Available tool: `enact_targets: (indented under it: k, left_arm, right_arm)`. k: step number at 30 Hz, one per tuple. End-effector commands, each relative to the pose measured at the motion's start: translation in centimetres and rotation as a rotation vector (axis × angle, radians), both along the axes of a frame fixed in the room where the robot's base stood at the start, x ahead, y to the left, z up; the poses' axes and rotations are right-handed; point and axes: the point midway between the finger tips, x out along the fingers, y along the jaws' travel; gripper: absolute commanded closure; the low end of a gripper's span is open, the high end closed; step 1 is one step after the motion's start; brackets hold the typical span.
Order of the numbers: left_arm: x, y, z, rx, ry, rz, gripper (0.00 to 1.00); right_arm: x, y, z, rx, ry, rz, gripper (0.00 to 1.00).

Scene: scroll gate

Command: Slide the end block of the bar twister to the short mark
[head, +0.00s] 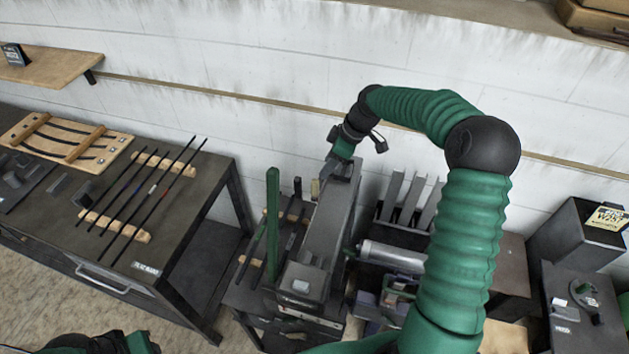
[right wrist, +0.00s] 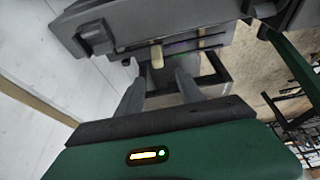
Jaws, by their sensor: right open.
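The bar twister (head: 322,245) is a long grey machine on a dark stand in the middle of the head view. A tall green lever (head: 273,225) stands at its left side. My right gripper (head: 324,172) is at the twister's far end, pointing down. In the right wrist view its two grey fingers (right wrist: 158,88) are apart. A small tan peg (right wrist: 157,56) under a grey block (right wrist: 130,25) lies beyond the fingertips, in line with the gap. I cannot tell whether they touch it. The short mark cannot be made out. Only part of my left arm shows at the lower left.
A dark workbench (head: 205,215) on the left carries a rack of thin rods (head: 140,200) and a wooden board with curved bars (head: 65,138). Right of the twister are upright grey plates (head: 408,200), a grey cylinder (head: 393,257) and a dark cabinet (head: 567,235). A wall runs behind.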

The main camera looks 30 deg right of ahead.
Motion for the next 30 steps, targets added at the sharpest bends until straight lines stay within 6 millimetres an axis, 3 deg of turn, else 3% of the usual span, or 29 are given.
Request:
enact_targets:
  k: [6, 12, 23, 30]
  left_arm:
    - [0.0, 0.0, 1.9, 0.0, 0.001, 0.0, 0.64]
    - [0.0, 0.0, 2.7, 0.0, 0.001, 0.0, 0.64]
    - [-0.1, 0.0, 2.7, 0.0, 0.001, 0.0, 0.64]
    - [0.0, 0.0, 2.7, 0.0, 0.001, 0.0, 0.64]
  right_arm:
    - [1.8, 1.7, -5.1, 0.004, 0.004, 0.002, 0.56]
    - [2.7, 2.5, -8.4, 0.002, 0.001, 0.0, 0.56]
    - [3.0, 2.6, -9.4, 0.001, -0.002, 0.0, 0.56]
    - [3.0, 2.6, -9.4, 0.001, 0.0, 0.0, 0.88]
